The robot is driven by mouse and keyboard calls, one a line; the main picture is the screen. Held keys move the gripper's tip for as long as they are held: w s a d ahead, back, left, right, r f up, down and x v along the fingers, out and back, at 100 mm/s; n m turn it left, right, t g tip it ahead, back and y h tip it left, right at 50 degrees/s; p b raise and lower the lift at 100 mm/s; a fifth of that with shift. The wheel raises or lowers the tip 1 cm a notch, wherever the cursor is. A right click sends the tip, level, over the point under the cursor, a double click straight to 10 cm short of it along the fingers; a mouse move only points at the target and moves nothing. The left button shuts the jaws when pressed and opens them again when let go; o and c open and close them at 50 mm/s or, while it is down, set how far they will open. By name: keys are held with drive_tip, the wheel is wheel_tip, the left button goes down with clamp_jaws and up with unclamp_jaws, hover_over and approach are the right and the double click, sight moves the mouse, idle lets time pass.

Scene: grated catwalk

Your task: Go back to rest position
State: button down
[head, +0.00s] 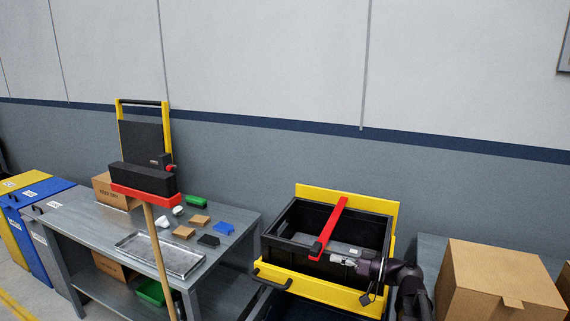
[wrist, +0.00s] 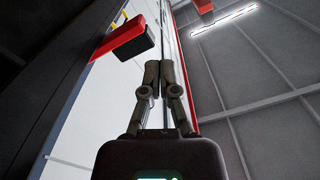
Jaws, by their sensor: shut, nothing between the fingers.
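My gripper (head: 340,258) is in the head view at the right, over the black bin (head: 283,249) in a yellow frame. Its fingers point left, close to the black end of a red bar (head: 333,222) that lies across the bin. I cannot tell whether they touch. In the wrist view my gripper (wrist: 158,66) has its fingers together and holds nothing. A red piece with a black block (wrist: 135,43) shows just left of the fingertips, apart from them in the picture. No marked rest position shows.
A grey metal table (head: 85,228) at the left bears a metal tray (head: 130,241) and several small blocks. A broom-like tool with a wooden pole (head: 158,250) stands before it. A cardboard box (head: 490,285) is right of my arm. The wall behind is clear.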

drive_tip(key=s+a+f+m+g+h, duration=0.35)
drive_tip(key=s+f+g+h, duration=0.2)
drive_tip(key=f, duration=0.55)
drive_tip(key=s+d+f+m+g+h, duration=0.2)
drive_tip(key=s+d+f+m+h, duration=0.2)
drive_tip(key=h, duration=0.7)
drive_tip(key=shift+s+d+f+m+p, duration=0.35)
drive_tip(key=shift+s+d+f+p, duration=0.15)
drive_tip(key=shift+s+f, duration=0.75)
drive_tip(key=shift+w, duration=0.1)
drive_tip(key=shift+f, duration=0.1)
